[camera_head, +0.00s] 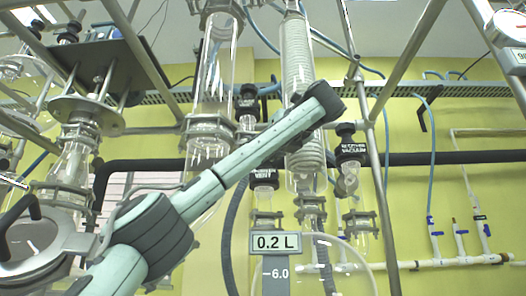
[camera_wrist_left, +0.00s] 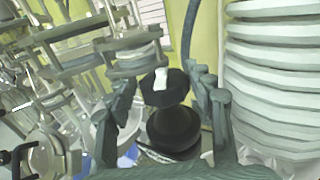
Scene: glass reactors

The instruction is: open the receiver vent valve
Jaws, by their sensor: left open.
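The receiver vent valve has a black cap with a "VENT" label (camera_head: 263,174) and stands near the middle of the head view, left of the glass coil column. My left arm crosses in front of it from the lower left; its fingers cannot be made out there. In the left wrist view my left gripper (camera_wrist_left: 163,84) is open, with one dark finger on each side of a black knob (camera_wrist_left: 160,92) with a white mark. The knob lies between the fingers, with no clear contact. A wider black round part (camera_wrist_left: 174,130) lies below it. No label shows in that view. My right gripper is not seen.
The "VACUUM" valve (camera_head: 352,151) stands to the right of the vent valve. The coil column (camera_head: 297,55) is close by and ribbed white glass (camera_wrist_left: 275,75) fills the wrist view's right side. Metal frame bars and glass vessels crowd the left. A 0.2 L display (camera_head: 276,243) is at the bottom.

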